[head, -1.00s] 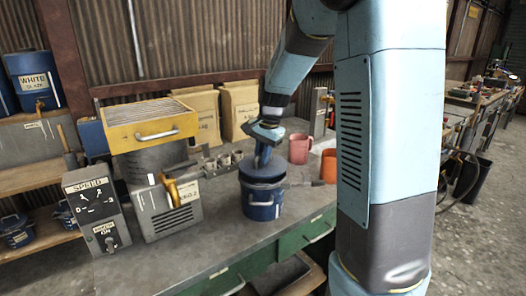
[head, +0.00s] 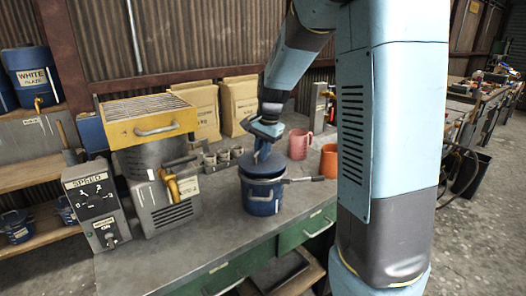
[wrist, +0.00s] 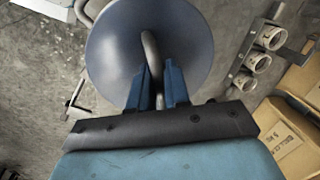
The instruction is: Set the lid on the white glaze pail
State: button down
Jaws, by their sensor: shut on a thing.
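A dark blue round lid (head: 259,168) is in my gripper (head: 266,143), just over the mouth of a blue pail (head: 262,198) on the bench. In the wrist view the lid's grey-blue top (wrist: 115,45) and its loop handle are clear, and my gripper (wrist: 157,90) is shut on that handle. The pail has a pale label, too small to read. I cannot tell whether the lid touches the rim. The lid hides the pail in the wrist view. Another blue pail on the left shelf is labelled WHITE GLAZE (head: 32,78).
A yellow-topped machine (head: 150,130) and a SPEED control box (head: 97,205) stand left of the pail. A pink mug (head: 299,144) and an orange pot (head: 329,162) stand behind right. Paper sacks (head: 238,102) line the wall. The front bench top (head: 215,240) is clear.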

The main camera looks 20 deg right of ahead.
aim_at(269, 162)
jog(key=shift+f, duration=0.95)
dwell(2.0)
jog(key=c, duration=1.3)
grip_release()
jog(key=o, duration=0.5)
jog(key=shift+f, duration=0.1)
jog(key=shift+s, duration=0.1)
jog(key=r, duration=0.4)
jog(key=s+d+r, duration=0.1)
jog(key=r, duration=0.8)
jog(key=shift+s+d+r, duration=0.3)
jog(key=shift+s+r, duration=0.05)
jog(key=shift+s, duration=0.05)
